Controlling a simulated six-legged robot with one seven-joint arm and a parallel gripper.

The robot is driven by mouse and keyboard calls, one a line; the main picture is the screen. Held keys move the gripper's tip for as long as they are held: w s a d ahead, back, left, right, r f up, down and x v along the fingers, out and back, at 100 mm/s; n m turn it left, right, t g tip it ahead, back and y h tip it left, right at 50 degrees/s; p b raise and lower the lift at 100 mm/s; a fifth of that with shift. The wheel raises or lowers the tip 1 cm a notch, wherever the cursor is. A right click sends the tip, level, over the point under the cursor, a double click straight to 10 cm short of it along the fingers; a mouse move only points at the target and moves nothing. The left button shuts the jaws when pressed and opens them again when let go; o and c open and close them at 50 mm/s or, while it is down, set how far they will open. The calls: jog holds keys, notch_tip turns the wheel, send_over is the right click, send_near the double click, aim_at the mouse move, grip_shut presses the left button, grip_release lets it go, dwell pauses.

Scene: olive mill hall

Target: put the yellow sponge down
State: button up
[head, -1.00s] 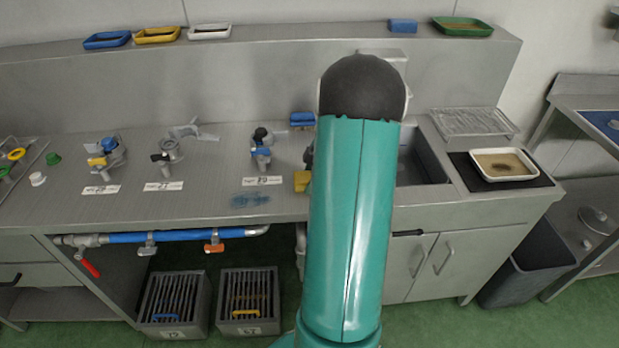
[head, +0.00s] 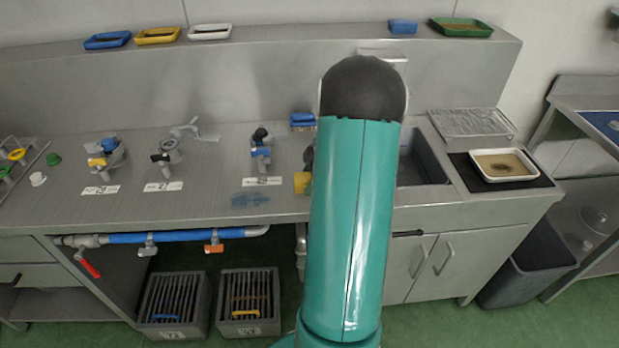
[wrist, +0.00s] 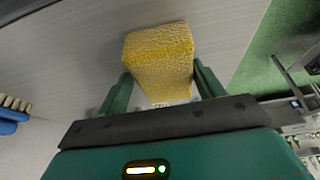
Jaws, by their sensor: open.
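The yellow sponge (wrist: 160,62) is between the two green fingers of my gripper (wrist: 162,78) in the wrist view. My gripper is open, with one finger at each side of the sponge. Whether either finger touches it is hard to tell. In the head view the sponge (head: 302,183) shows as a small yellow block at the front of the steel counter (head: 215,200). It is partly hidden behind my teal arm, which also hides most of my gripper. The sponge appears to rest on the counter.
A blue brush (head: 302,121) lies behind the sponge. A valve fitting (head: 261,150) stands to its left, and a blue wet patch (head: 250,200) is on the counter nearby. A sink (head: 420,160) is to the right of my arm. A white tray (head: 503,178) stands farther right.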

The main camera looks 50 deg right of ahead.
jog(key=shift+s+a+f, duration=0.35)
jog(key=shift+s+f, duration=0.05)
jog(key=shift+f, duration=0.3)
jog(key=w+v, duration=0.1)
jog(key=v, duration=1.2)
jog(key=w+a+r+m+h, duration=0.1)
jog(key=w+a+r+m, duration=0.3)
jog(key=a, duration=0.7)
jog(key=w+a+r+n+h, duration=0.1)
jog(key=a+r, duration=0.5)
jog(key=a, duration=0.5)
jog(key=s+a+m+t, duration=0.1)
jog(key=s+a, duration=0.3)
jog(key=a, duration=0.7)
jog(key=s+a+r+m+t, duration=0.1)
jog(key=s+a+m, duration=0.3)
jog(key=a, duration=0.7)
jog(key=shift+s+h, duration=0.4)
jog(key=shift+s, duration=0.3)
jog(key=shift+a, duration=0.15)
